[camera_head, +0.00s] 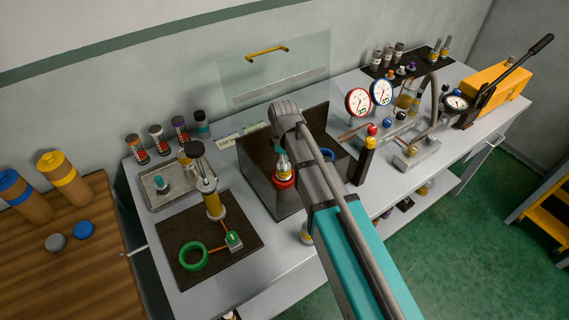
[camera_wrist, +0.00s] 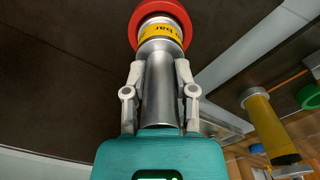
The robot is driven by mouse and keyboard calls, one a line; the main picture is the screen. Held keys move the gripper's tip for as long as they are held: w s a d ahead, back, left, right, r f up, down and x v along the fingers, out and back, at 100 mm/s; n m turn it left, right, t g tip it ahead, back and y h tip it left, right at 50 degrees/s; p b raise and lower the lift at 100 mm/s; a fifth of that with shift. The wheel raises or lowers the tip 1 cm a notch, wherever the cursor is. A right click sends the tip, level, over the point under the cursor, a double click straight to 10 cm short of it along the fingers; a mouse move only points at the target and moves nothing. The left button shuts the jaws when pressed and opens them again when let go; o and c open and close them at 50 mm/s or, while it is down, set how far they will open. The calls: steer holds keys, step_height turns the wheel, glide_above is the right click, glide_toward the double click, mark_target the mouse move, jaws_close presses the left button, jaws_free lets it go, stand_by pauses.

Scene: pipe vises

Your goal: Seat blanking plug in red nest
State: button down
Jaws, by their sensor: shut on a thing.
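My gripper (camera_wrist: 160,92) is shut on a silver cylinder (camera_wrist: 160,75) with a yellow band lettered "bar"; I take it as the blanking plug. In the wrist view its far end meets a red ring (camera_wrist: 178,12), which I take as the red nest. In the head view the yellow-banded part (camera_head: 283,169) stands roughly upright at the red ring (camera_head: 284,183). Whether the plug is fully seated in the ring cannot be told. My gripper's fingers are mostly hidden behind my arm in the head view.
To the right stand a black-and-yellow post (camera_head: 363,162), gauges (camera_head: 358,101) and an orange pump (camera_head: 492,88).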

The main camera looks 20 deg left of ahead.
steer(key=shift+f, duration=0.25)
steer(key=shift+c, duration=2.1)
jaws_free()
steer(key=shift+r, duration=0.25)
step_height(320, 180, up, 12)
steer(key=p, duration=1.2)
steer(key=s+d+m, duration=0.2)
steer(key=d+m, duration=0.6)
steer(key=d, duration=1)
steer(key=s+d+m, duration=0.3)
steer(key=d+m, duration=0.6)
steer(key=d, duration=0.9)
steer(key=shift+s+d+m, duration=0.3)
steer(key=shift+s+d, duration=0.05)
